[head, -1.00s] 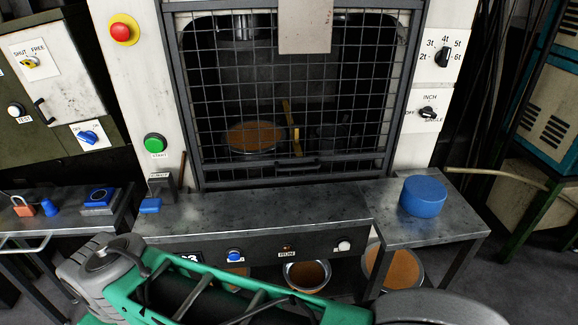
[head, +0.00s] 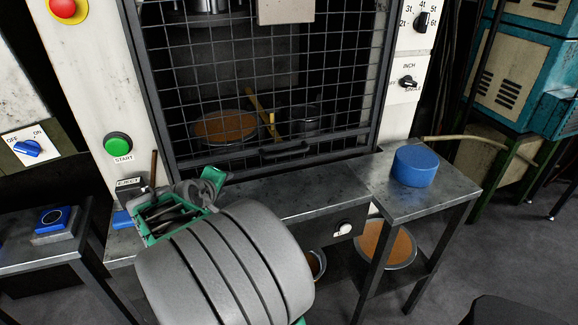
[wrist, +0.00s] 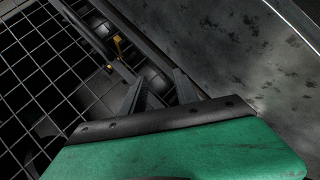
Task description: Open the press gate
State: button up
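The press gate (head: 255,85), a dark-framed wire mesh, is down across the press opening in the head view. Its lower edge sits just behind the steel bench. A dark bar handle (head: 286,150) is fixed low on it. The mesh gate also shows at the left of the wrist view (wrist: 45,75). My gripper (wrist: 158,88) has its two dark fingers apart with nothing seen between them, near the gate's lower frame. I cannot tell whether a finger touches the frame.
Behind the mesh are a pan of brown stuff (head: 225,127) and a yellow stick (head: 262,115). A blue cylinder (head: 416,166) stands on the side table (head: 400,205). The green START button (head: 118,145) is left of the gate.

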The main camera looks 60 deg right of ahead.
aim_at(288, 155)
jog(key=s+d+h, duration=0.1)
jog(key=d, duration=0.1)
jog(key=s+d+g+h, duration=0.1)
jog(key=s+d, duration=0.1)
jog(key=d, duration=0.1)
jog(key=s+d+f+g+h+b, duration=0.1)
jog(key=s+d, duration=0.1)
jog(key=d, duration=0.1)
jog(key=shift+s+n, duration=0.2)
jog(key=shift+n, duration=0.2)
jog(key=s+d, duration=0.1)
jog(key=d, duration=0.2)
jog(key=s+d+r+n+g+h, duration=0.1)
jog(key=s+d, duration=0.1)
jog(key=d, duration=0.2)
jog(key=s+d+h, duration=0.1)
jog(key=s+d, duration=0.1)
jog(key=d, duration=0.2)
jog(key=shift+d+r+g, duration=0.2)
jog(key=shift+r+g, duration=0.1)
jog(key=shift+g, duration=0.1)
jog(key=shift+d, duration=0.4)
jog(key=shift+w, duration=0.1)
grip_shut()
